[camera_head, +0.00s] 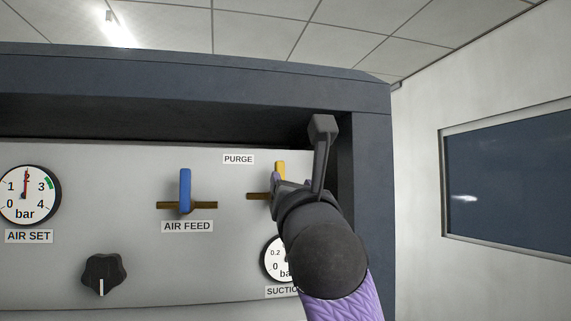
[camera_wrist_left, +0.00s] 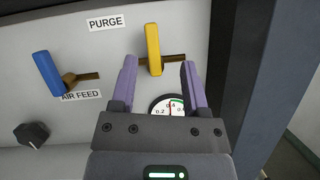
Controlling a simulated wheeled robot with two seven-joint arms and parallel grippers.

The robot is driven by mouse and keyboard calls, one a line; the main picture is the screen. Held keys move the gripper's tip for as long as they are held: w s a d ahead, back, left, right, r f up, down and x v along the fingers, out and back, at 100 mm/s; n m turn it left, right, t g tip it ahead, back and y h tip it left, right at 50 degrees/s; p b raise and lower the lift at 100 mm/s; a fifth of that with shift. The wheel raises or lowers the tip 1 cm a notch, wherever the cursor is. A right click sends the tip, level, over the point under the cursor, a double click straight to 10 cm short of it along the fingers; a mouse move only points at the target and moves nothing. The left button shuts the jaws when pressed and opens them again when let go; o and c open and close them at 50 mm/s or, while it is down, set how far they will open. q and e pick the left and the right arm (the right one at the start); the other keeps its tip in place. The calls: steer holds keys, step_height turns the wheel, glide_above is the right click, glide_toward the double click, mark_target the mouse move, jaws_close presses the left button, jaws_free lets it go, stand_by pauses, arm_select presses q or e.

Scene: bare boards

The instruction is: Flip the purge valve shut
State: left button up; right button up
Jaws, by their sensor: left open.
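The purge valve's yellow lever (camera_head: 280,168) stands upright across a short horizontal brown pipe, right of the PURGE label (camera_head: 238,159). In the left wrist view the yellow lever (camera_wrist_left: 153,48) shows whole, with the pipe (camera_wrist_left: 175,58) to its right. My left gripper (camera_head: 289,184) is in front of the panel at the valve, partly covering it in the head view. The left wrist view shows its purple fingers (camera_wrist_left: 158,70) open, one on each side of the lever's lower part, with gaps. Whether the fingertips reach past the lever is unclear. My right gripper is not in view.
A blue AIR FEED lever (camera_head: 185,190) stands upright left of the purge valve. A black knob (camera_head: 104,274) and AIR SET gauge (camera_head: 28,195) are farther left. A suction gauge (camera_head: 274,262) sits below, partly hidden. The dark frame (camera_head: 371,160) borders the panel closely on the right.

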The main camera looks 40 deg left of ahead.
arm_select(q)
steer(key=p+x, duration=0.4)
steer(key=x, duration=0.3)
steer(key=shift+a+r, duration=0.15)
steer(key=shift+w+a, duration=0.2)
steer(key=shift+w, duration=0.15)
jaws_close()
steer(key=shift+s, duration=0.1)
